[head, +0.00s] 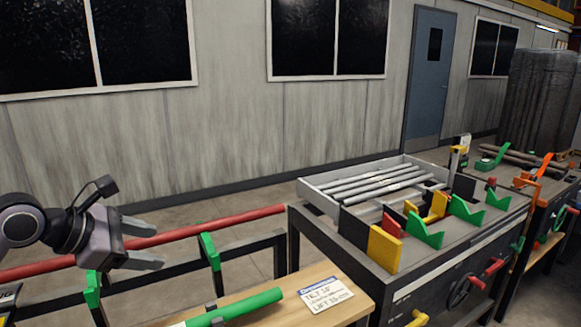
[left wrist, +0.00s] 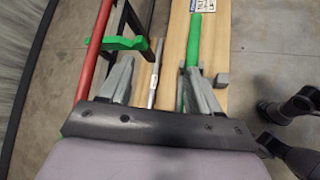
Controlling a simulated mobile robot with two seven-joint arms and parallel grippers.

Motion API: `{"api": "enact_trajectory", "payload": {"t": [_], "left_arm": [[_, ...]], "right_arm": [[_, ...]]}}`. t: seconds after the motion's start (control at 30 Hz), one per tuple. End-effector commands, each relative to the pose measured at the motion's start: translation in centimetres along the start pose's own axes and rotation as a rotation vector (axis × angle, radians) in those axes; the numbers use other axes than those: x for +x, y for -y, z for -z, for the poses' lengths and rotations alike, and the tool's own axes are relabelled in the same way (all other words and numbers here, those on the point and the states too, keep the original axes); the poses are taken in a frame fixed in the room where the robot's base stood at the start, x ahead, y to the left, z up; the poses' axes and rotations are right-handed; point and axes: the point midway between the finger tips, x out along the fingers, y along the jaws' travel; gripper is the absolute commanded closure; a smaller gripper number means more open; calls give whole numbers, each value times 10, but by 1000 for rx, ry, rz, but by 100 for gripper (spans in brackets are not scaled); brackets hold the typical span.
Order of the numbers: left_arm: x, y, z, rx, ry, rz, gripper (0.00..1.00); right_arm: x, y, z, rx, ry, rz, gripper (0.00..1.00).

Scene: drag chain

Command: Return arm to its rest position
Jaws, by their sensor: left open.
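My left gripper (head: 160,247) is at the left of the head view, its fingers spread and pointing right. Nothing is held between them. In the left wrist view its two fingers (left wrist: 157,82) stand apart, with a thin grey rod (left wrist: 155,72) visible below the gap. A red bar (head: 235,221) runs behind the gripper in the head view and left of the fingers in the wrist view (left wrist: 94,55). A green tube (head: 240,305) lies on the wooden bench (head: 278,294); in the wrist view its near end is partly hidden by the right finger. My right gripper is not in view.
Green brackets (head: 209,250) stand along the black frame near the red bar. A printed card (head: 326,292) lies on the bench. A dark workstation (head: 365,272) with a grey tray of rods (head: 322,201) and coloured stops stands to the right.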

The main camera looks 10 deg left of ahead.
Motion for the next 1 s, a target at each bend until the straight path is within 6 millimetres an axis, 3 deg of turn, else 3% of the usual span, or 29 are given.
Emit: {"api": "enact_trajectory", "payload": {"t": [0.03, 0.1, 0.2, 0.33, 0.47, 0.57, 0.77, 0.87, 1.0], "left_arm": [[13, 22, -17, -70, 117, 51, 37], [22, 44, -42, -186, 279, 107, 37], [24, 68, -74, -387, 498, 175, 37], [16, 80, -102, -700, 750, 236, 37], [5, 76, -108, -1063, 957, 260, 37], [1, 67, -96, -1366, 1082, 248, 37], [8, 62, -33, -2017, 1221, 125, 37], [19, 75, 11, -2351, 1225, 7, 37], [35, 118, 74, -2806, 1137, -233, 37]], "right_arm": [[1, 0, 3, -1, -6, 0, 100], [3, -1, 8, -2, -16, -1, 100], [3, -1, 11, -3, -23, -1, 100], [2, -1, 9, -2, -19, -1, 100], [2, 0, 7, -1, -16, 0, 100], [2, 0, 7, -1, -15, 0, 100], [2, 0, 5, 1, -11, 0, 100], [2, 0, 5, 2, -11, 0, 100], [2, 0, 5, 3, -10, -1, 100]]}}
